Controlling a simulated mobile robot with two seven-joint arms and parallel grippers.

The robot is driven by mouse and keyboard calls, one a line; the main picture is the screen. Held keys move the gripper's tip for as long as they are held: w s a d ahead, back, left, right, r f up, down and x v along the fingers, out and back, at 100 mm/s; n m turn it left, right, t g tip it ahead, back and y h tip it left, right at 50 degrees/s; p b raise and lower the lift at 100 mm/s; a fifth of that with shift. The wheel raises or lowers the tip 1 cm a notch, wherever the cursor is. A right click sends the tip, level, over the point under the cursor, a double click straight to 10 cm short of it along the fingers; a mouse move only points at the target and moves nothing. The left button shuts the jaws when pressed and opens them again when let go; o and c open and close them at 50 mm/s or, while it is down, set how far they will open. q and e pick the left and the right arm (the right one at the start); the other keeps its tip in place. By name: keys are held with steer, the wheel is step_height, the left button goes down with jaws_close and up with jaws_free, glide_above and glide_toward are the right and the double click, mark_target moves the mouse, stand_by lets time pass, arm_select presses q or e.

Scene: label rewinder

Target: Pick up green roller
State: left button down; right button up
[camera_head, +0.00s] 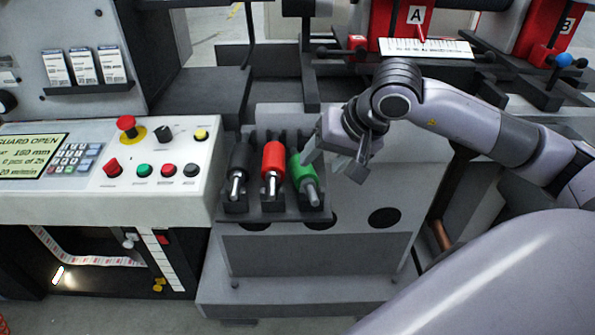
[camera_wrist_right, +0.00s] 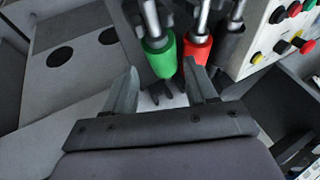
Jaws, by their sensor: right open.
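The green roller (camera_head: 301,172) stands in the dark rack (camera_head: 268,213), rightmost of three rollers. It has a metal shaft end. My right gripper (camera_head: 333,162) is open beside its right, upper side, with the near finger close to the green body. In the right wrist view the green roller (camera_wrist_right: 160,60) shows just beyond and between the open fingertips, with nothing held. Whether a finger touches it cannot be told. My left gripper is not in view.
The red roller (camera_head: 272,158) stands close left of the green one, and the black roller (camera_head: 239,160) beyond it. The control panel (camera_head: 150,190) is at left. The grey cabinet top (camera_head: 385,190) right of the rack is clear except for holes.

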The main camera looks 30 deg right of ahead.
mark_target(312, 172)
steer(key=p+x, duration=0.1)
steer(key=x, duration=0.5)
steer(key=shift+f, duration=0.4)
steer(key=shift+w, duration=0.1)
jaws_close()
steer(key=shift+r, duration=0.1)
